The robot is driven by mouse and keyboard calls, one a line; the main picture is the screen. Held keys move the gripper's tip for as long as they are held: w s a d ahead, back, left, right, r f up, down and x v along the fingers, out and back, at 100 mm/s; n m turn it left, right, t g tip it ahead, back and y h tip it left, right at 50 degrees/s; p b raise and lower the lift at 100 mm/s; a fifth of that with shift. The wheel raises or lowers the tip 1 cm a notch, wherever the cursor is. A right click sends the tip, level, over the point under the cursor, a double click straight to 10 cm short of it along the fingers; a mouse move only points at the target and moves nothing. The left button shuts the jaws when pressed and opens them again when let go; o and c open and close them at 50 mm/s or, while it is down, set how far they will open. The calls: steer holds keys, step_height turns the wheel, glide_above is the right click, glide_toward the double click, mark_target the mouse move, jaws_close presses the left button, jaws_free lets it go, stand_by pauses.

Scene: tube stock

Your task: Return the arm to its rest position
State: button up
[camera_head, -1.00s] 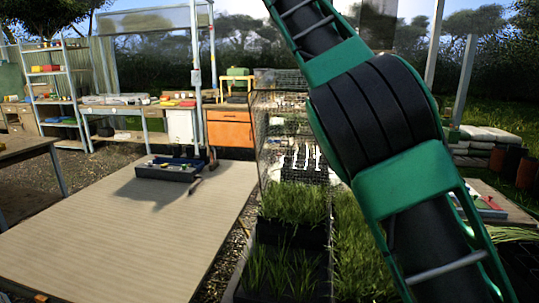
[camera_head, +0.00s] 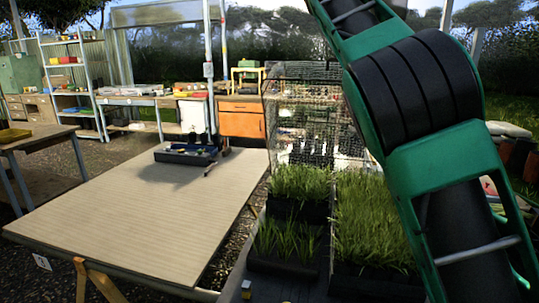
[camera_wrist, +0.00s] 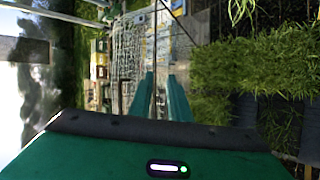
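My green and black arm crosses the right side of the head view from top to bottom. Its end is out of that view. In the wrist view, the two green fingers of my gripper (camera_wrist: 160,82) stand apart with a narrow gap between them. I see nothing held between them. Beyond the fingers are wire mesh and blurred shelving, with grass on the right of the picture.
A broad wooden table (camera_head: 130,225) fills the left, with a dark tray (camera_head: 170,157) at its far end. Planters of grass (camera_head: 300,182) and a wire cage (camera_head: 305,80) stand right of it. An orange cabinet (camera_head: 242,124) is behind. The table's near part is clear.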

steer(key=s+d+f+m+g+y, duration=0.1)
steer(key=s+d+f+m+g, duration=0.15)
steer(key=d+f, duration=0.5)
steer(key=s+d+f+m+g+y, duration=0.1)
steer(key=s+d+f+m, duration=0.25)
steer(key=d, duration=0.75)
steer(key=s+d+f+m+g+y, duration=0.25)
steer(key=s+d+f, duration=0.45)
steer(key=s+f, duration=0.35)
steer(key=s+a+f+m+y, duration=0.1)
steer(key=s+a+f+m, duration=0.2)
steer(key=s+f, duration=0.4)
steer(key=s+a+f+m+g+y, duration=0.1)
steer(key=s+a+f+m, duration=0.2)
steer(key=s+f, duration=0.5)
steer(key=s+a+f+m+y, duration=0.1)
steer(key=s+a+f+m, duration=0.2)
steer(key=s, duration=1.5)
step_height(320, 180, down, 5)
steer(key=shift+s+a+f+g, duration=0.1)
steer(key=shift+s+a+g, duration=0.15)
steer(key=shift+a, duration=0.95)
steer(key=shift+w+f, duration=0.25)
steer(key=shift+w, duration=0.4)
